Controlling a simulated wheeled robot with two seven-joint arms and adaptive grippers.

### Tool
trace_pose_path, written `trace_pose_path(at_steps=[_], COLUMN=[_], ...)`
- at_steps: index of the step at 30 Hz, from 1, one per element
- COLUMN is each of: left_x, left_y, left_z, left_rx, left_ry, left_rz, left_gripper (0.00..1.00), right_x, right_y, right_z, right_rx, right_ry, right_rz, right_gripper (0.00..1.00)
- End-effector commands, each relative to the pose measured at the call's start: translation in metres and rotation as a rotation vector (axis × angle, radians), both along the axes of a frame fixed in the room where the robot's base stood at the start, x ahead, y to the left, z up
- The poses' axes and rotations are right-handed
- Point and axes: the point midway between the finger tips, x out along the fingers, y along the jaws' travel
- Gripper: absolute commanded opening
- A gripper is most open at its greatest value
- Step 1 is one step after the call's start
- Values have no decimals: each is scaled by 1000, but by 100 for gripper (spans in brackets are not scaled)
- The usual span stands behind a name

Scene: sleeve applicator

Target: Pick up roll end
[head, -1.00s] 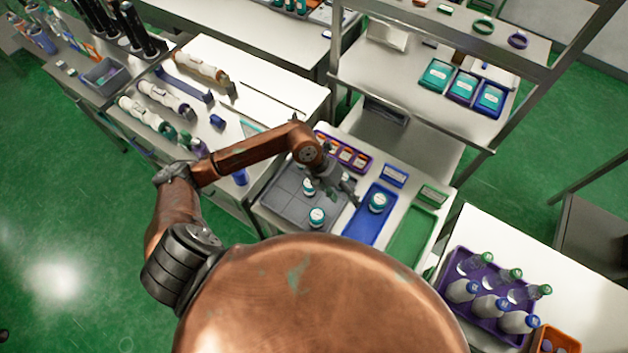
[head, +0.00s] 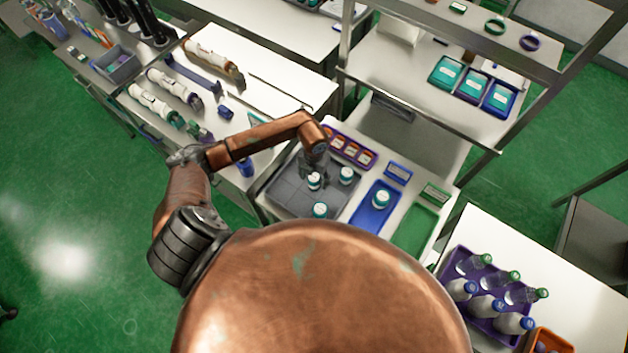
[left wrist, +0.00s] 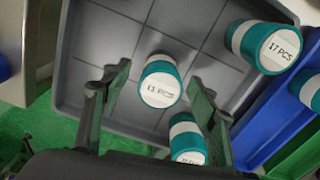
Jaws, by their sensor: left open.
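My left gripper (head: 315,168) reaches down over the grey tray (head: 285,192), just above a white-and-teal jar (head: 314,181). In the left wrist view, its two fingers (left wrist: 158,74) are open, with this labelled jar (left wrist: 160,82) seen between them; I cannot tell whether they touch it. A second jar (head: 346,176), marked "17 PCS" in the left wrist view (left wrist: 262,50), stands to the right. A third jar (head: 320,210) stands at the tray's near side and is partly hidden by the right-hand finger in the left wrist view (left wrist: 188,142). I cannot tell which object is the roll end.
A blue tray (head: 362,218) with another jar (head: 381,200) and a green tray (head: 415,225) lie to the right. A purple rack (head: 349,148) stands behind the grey tray. White rolls (head: 155,103) lie on the left table. Bottles (head: 490,290) stand at lower right.

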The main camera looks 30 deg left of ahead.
Motion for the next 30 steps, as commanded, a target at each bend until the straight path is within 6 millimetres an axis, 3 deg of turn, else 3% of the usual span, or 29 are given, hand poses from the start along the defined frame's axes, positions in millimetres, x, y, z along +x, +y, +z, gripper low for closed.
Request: trace_pose_path(at_steps=[8,27,30], left_x=[1,1,1], left_y=[0,0,0], left_z=[-2,-2,-2], left_rx=[-1,-1,-1], left_ry=[-2,-2,-2], left_rz=[-1,-1,-1], left_gripper=[53,9,9], right_x=[2,4,4], right_y=[-1,-3,-3], right_z=[0,1,1], right_rx=[-2,-4,-4], right_ry=[-2,-5,-5], right_rz=[1,2,2], right_gripper=[58,58,58])
